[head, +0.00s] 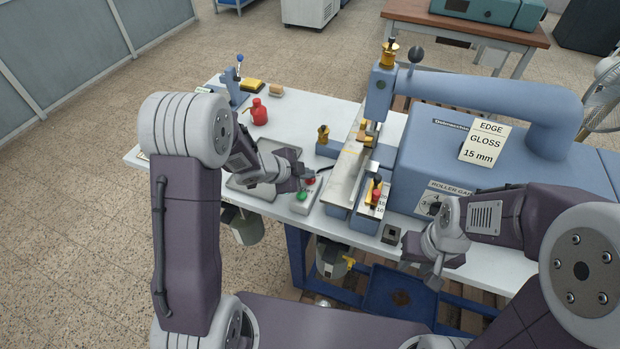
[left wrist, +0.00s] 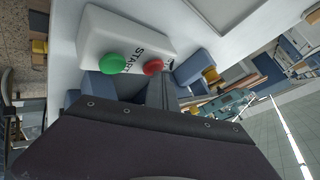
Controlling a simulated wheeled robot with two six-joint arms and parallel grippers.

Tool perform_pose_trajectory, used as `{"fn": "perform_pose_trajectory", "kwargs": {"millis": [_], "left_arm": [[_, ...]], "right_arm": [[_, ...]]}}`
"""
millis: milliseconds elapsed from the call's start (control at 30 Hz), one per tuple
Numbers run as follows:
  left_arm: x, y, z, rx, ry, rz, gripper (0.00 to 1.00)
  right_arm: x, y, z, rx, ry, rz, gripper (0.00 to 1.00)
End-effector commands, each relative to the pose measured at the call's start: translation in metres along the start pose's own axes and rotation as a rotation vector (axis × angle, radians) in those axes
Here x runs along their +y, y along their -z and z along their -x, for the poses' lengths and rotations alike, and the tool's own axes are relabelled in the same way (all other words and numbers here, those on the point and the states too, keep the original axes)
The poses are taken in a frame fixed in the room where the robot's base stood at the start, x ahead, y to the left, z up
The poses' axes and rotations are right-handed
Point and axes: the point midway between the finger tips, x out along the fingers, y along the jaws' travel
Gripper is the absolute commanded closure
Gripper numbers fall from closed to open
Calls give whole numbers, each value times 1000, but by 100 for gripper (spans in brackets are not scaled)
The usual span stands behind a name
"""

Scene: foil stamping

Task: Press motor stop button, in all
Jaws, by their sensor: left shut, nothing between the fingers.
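The control box (head: 309,205) is a small pale box at the table's front edge, with a green START button (head: 302,195) and a red button (head: 310,181). In the left wrist view the box (left wrist: 110,35) lies close, with the green button (left wrist: 112,63) left of the red button (left wrist: 153,67). My left gripper (head: 302,180) is shut and empty, its tip right at the red button. Whether it touches or presses the button I cannot tell. My right gripper (head: 422,274) hangs in front of the machine, away from the box; its finger opening is unclear.
The blue foil machine (head: 475,150) stands right of the box, with a metal rail (head: 347,165) beside it. A grey tray (head: 247,186) lies left, partly behind my left arm. A red can (head: 259,113) stands further back.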

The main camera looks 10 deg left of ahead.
Motion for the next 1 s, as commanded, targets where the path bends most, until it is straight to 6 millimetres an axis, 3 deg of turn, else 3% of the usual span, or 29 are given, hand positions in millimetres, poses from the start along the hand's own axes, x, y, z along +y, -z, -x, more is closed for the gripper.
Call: {"fn": "perform_pose_trajectory", "kwargs": {"millis": [433,800,1000], "left_arm": [[1,-1,-1,-1,-2,0,100],[-9,9,12,-1,-1,0,100],[-8,8,12,-1,-1,0,100]], "right_arm": [[0,0,-1,0,0,0,66],[0,2,20,0,0,0,66],[0,2,18,0,0,0,66]]}}
